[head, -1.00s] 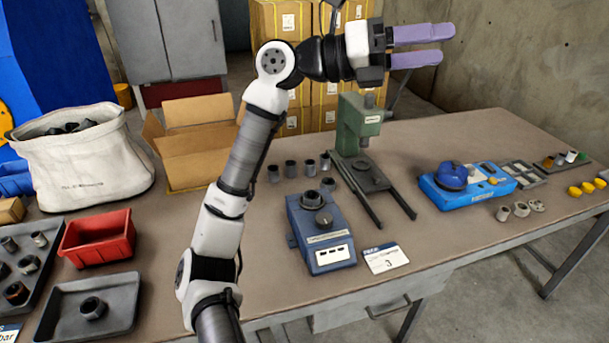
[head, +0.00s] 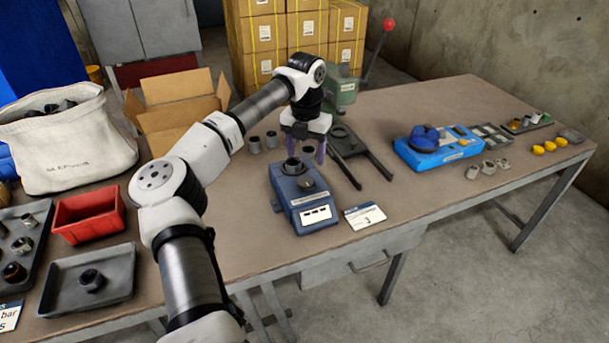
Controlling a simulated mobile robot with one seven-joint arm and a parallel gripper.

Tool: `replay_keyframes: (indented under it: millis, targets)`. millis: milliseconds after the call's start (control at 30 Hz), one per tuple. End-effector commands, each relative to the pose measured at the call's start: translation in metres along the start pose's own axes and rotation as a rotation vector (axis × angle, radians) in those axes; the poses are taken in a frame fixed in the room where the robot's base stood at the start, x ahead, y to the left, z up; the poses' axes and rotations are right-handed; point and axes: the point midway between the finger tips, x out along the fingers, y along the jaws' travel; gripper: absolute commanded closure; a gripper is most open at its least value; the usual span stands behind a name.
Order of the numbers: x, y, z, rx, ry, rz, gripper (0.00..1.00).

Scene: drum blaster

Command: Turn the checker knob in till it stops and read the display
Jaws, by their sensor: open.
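The checker (head: 302,214) is a blue-grey box on the table in the head view. A dark ring-shaped part (head: 293,167) sits at its back, and a round grey knob (head: 307,184) is on its top. Its white front panel (head: 316,215) has small dark windows; any reading is too small to make out. My gripper (head: 306,157) points down with purple fingers apart, at the back end of the checker. A dark cylinder (head: 308,153) shows between the fingers; I cannot tell whether they touch it or the checker.
A green press (head: 342,88) with a red-knobbed lever stands behind my gripper, its dark rails beside the checker. Grey cylinders (head: 254,145) stand left of it. A white card (head: 364,216) lies right of the checker. A blue device (head: 437,150) stands further right. Trays and a red bin (head: 88,215) are left.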

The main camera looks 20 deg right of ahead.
Motion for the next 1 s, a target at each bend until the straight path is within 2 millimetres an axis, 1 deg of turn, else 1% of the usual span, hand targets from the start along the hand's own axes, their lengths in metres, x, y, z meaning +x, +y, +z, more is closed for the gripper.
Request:
replay_keyframes:
  millis: [100, 200, 300, 433, 600, 867, 1000]
  targets:
    - [0.025, -0.001, -0.001, 0.0, 0.003, -0.005, 0.37]
    - [0.045, -0.001, -0.001, 0.0, 0.002, -0.005, 0.37]
    - [0.062, -0.001, -0.001, 0.001, 0.002, -0.005, 0.37]
    - [0.078, -0.001, -0.001, 0.001, 0.0, -0.004, 0.37]
    - [0.088, -0.001, 0.0, 0.002, -0.001, -0.002, 0.37]
    - [0.09, -0.001, 0.0, 0.002, -0.001, -0.002, 0.37]
    - [0.089, -0.001, 0.0, 0.002, -0.001, -0.002, 0.56]
